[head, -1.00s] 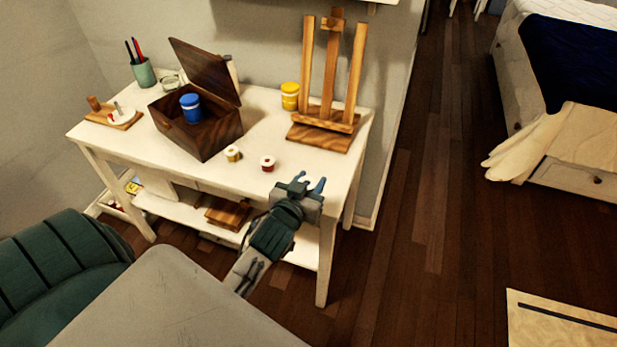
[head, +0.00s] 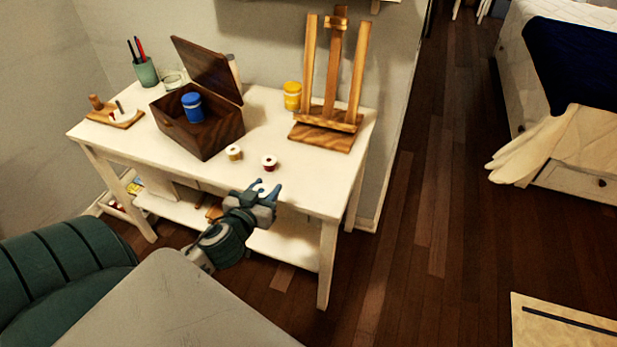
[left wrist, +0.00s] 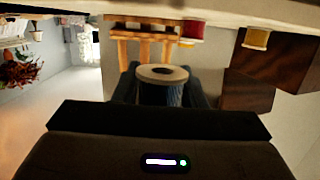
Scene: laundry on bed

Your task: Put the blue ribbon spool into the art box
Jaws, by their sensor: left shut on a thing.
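My left gripper (head: 265,190) is at the front edge of the white table. In the left wrist view it is shut on the blue ribbon spool (left wrist: 162,92), which has a pale round end and blue winding between the fingers. In the head view the spool is hard to make out. The art box (head: 222,137) is dark brown wood with its lid tilted open, on the table beyond and left of the gripper. A blue jar (head: 192,108) stands in it. My right gripper is not in view.
A yellow spool (head: 234,152) and a red spool (head: 269,162) stand between gripper and box. An easel (head: 322,140) and a yellow jar (head: 292,95) are at the right rear. A pen cup (head: 146,72) is at the back left. The table's right front (head: 315,185) is clear.

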